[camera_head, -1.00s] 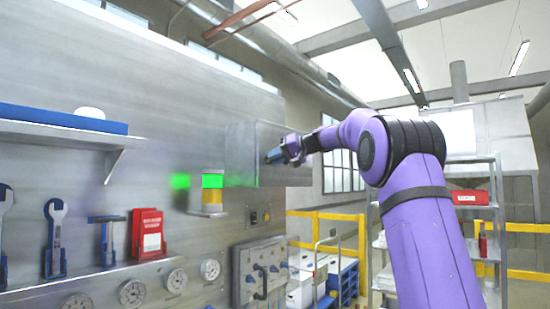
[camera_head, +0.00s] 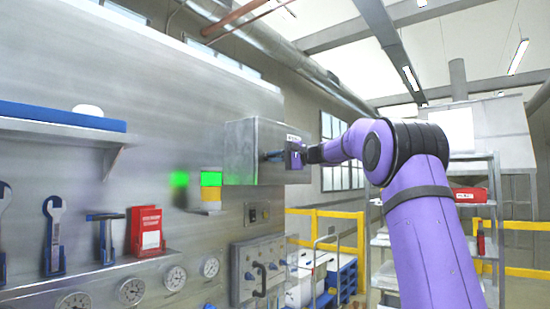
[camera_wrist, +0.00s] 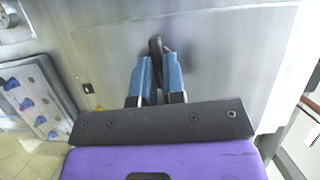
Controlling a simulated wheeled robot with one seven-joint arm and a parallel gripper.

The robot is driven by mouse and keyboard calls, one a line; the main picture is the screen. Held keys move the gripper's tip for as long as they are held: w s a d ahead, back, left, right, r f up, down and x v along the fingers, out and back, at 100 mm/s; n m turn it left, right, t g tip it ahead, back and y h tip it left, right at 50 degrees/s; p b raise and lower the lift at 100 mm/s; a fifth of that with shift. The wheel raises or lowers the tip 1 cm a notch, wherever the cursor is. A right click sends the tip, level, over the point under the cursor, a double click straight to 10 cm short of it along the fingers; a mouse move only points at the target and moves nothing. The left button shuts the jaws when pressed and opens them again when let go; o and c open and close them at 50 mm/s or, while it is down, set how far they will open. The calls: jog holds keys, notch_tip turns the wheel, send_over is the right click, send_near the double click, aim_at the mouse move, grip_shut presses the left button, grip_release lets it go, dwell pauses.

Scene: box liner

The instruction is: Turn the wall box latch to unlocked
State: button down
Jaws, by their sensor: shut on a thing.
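The grey metal wall box (camera_head: 240,150) sticks out from the panel at the middle of the head view. Its front face fills much of the wrist view (camera_wrist: 225,60). The dark latch handle (camera_wrist: 155,47) stands out from that face between my two blue fingers. My gripper (camera_wrist: 158,75) is shut on the latch, and it also shows at the box front in the head view (camera_head: 270,156). The fingers cover the latch's lower part. Its locked or unlocked marking cannot be read.
Below is a control panel (camera_head: 258,270) with knobs and a handle. A shelf (camera_head: 60,135) and hung tools are at left.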

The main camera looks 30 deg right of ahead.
jog(key=shift+m, duration=0.4)
jog(key=c, duration=1.2)
grip_release()
jog(key=v, duration=1.1)
jog(key=shift+f, duration=0.2)
jog(key=shift+a, duration=0.15)
